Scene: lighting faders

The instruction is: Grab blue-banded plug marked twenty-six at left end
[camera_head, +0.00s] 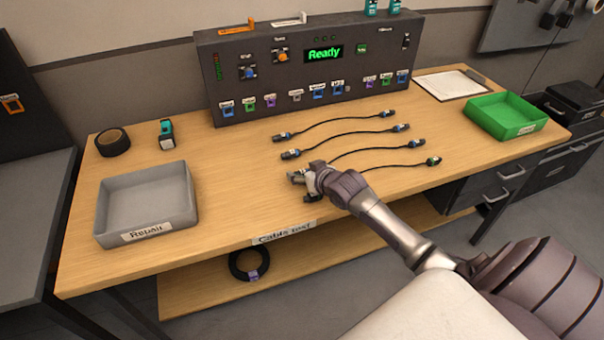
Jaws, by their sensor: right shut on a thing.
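Several black cables with a plug at each end lie side by side on the wooden bench (235,205). The left-end plug of the back cable (282,137) and that of the second cable (291,154) lie free and look blue-banded; their numbers are too small to read. My right gripper (302,187) is low over the bench at the left ends of the two front cables. It is shut on a cable plug mostly hidden by the fingers. Its band and number cannot be made out. My left gripper is out of view.
A dark tester box (290,100) with a green Ready display stands behind the cables. A grey Repair tray (147,200) is at left, a green tray (505,115) at right. Black tape (112,142) and a clipboard (450,85) lie on the bench. The bench between grey tray and cables is clear.

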